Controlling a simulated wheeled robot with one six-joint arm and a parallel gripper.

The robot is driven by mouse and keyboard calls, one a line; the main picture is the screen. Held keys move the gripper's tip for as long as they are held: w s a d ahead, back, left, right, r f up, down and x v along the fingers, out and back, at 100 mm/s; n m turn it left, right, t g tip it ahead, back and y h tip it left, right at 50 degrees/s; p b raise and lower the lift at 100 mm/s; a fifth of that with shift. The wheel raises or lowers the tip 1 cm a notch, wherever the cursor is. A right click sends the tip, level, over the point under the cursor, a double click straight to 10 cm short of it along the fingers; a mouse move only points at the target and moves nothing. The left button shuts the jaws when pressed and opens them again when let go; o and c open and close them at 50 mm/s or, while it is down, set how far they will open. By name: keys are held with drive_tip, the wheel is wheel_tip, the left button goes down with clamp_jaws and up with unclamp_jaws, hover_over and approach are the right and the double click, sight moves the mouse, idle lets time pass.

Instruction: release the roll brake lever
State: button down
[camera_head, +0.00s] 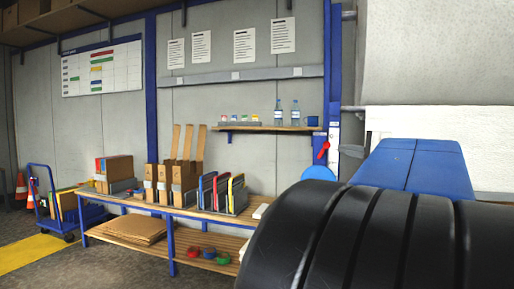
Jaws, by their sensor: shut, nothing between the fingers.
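A small red lever (323,152), which looks like the roll brake lever, sits at the lower part of a pale upright plate beside the blue post, right of the middle. It is tilted, with its upper end to the right. A blue disc (319,172) shows just below it, partly hidden by a large black ribbed shape in the foreground. Pale sheet material (440,55) hangs at the upper right; I cannot tell clearly how it joins the lever. My gripper's fingers do not show in this view.
A low bench (190,211) with cardboard, folders and bins stands left of the lever. A wall shelf (265,129) holds bottles. A blue trolley (62,228) and orange cones (21,186) stand at far left. The floor at lower left is clear.

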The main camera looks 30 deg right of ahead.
sight(328, 145)
drive_tip(key=shift+w+d+r, duration=0.1)
drive_tip(key=shift+w+d, duration=0.1)
drive_tip(key=shift+w, duration=1.1)
drive_tip(key=shift+w+d, duration=0.2)
drive_tip(key=shift+w, duration=1.05)
drive_tip(key=shift+w+a+r+n+g, duration=0.2)
drive_tip(key=shift+r+n+g, duration=0.1)
drive_tip(key=shift+n+g, duration=0.15)
drive_tip(key=w+a+n+g, duration=0.1)
drive_tip(key=w+r+n+g, duration=0.1)
drive_tip(key=n+g, duration=0.1)
drive_tip(key=w+a+r+n+g+h, duration=0.1)
drive_tip(key=g, duration=0.1)
drive_tip(key=shift+a+r+n, duration=0.1)
drive_tip(key=shift+a+n, duration=0.2)
drive_tip(key=shift+n, duration=0.05)
drive_tip(key=shift+r, duration=0.15)
drive_tip(key=shift+r, duration=0.65)
